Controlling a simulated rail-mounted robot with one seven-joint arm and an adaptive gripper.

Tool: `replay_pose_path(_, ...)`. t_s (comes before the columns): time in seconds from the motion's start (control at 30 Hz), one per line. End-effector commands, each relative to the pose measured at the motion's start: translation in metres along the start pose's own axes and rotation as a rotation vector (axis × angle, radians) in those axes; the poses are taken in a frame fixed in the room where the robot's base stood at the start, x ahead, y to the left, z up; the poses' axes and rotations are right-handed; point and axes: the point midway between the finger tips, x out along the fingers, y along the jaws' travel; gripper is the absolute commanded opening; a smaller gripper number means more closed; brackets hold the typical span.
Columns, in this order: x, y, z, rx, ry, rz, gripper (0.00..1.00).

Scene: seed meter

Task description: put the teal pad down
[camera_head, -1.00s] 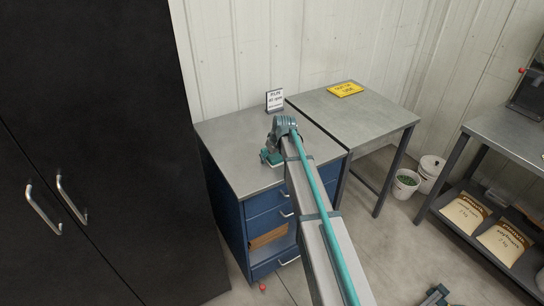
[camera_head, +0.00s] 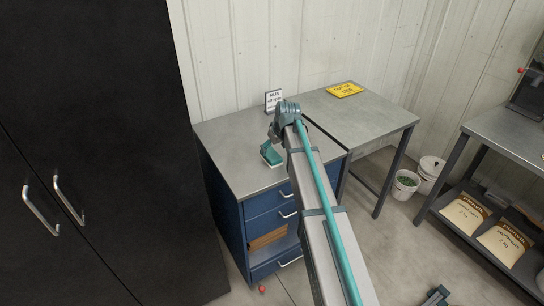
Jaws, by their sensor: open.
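The teal pad (camera_head: 271,154), with a pale lower edge, is on the grey top of the blue drawer cabinet (camera_head: 235,160), near the middle of its right half. My gripper (camera_head: 272,138) is at the end of my arm, just above and beside the pad. It is open. The fingers are small and partly hidden by my wrist, so the exact gap to the pad is hard to tell.
A small sign (camera_head: 273,100) stands at the cabinet's back edge. A tall black cabinet (camera_head: 90,130) stands at left. The cabinet top left of the pad is clear.

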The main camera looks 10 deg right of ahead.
Motion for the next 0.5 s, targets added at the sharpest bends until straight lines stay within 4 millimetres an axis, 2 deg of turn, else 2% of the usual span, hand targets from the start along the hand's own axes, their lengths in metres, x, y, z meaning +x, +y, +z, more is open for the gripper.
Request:
replay_pose_path(0.1, -0.022, 0.0, 0.001, 0.0, 0.003, 0.001, 0.85)
replay_pose_path(0.23, -0.042, 0.001, 0.0, 0.001, 0.003, 0.001, 0.85)
replay_pose_path(0.5, -0.061, 0.001, 0.0, 0.001, 0.001, 0.001, 0.85)
